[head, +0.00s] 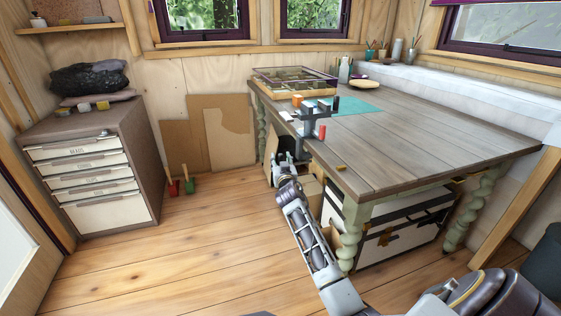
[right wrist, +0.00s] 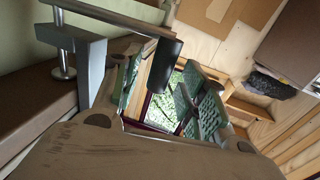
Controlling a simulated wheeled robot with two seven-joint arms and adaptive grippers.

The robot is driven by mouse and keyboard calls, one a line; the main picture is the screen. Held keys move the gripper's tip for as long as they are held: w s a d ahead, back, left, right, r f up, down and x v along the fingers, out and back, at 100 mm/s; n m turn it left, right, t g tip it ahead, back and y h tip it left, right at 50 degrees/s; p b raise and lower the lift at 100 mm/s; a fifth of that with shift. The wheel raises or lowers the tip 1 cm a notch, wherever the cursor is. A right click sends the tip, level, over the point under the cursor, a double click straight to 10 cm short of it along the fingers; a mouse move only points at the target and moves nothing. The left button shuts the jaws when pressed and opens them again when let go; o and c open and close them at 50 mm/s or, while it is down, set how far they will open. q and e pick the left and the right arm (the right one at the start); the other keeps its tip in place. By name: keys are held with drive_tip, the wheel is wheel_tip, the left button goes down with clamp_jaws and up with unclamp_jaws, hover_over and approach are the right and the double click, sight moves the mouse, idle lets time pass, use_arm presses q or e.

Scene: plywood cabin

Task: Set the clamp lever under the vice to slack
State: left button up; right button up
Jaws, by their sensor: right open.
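The vice (head: 311,122) is a blue-grey bench vice with orange and red parts, fixed at the left edge of the wooden table. In the right wrist view its grey clamp frame (right wrist: 88,75) shows close up, with a metal bar ending in a dark cylindrical grip (right wrist: 165,64), which appears to be the clamp lever. My right gripper (head: 284,158) is just below and left of the vice, beside the table edge. In the right wrist view it is open (right wrist: 165,90), with teal pads apart and the grip showing between them; contact cannot be told. My left gripper is not in view.
The table (head: 430,130) holds a teal mat (head: 350,106), a framed case (head: 292,80) and pots at the back. Boxes (head: 385,235) stand underneath. A drawer cabinet (head: 95,170) stands at the left. The floor (head: 200,250) between is mostly clear.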

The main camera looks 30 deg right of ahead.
drive_tip(key=shift+x, duration=0.9)
clamp_jaws()
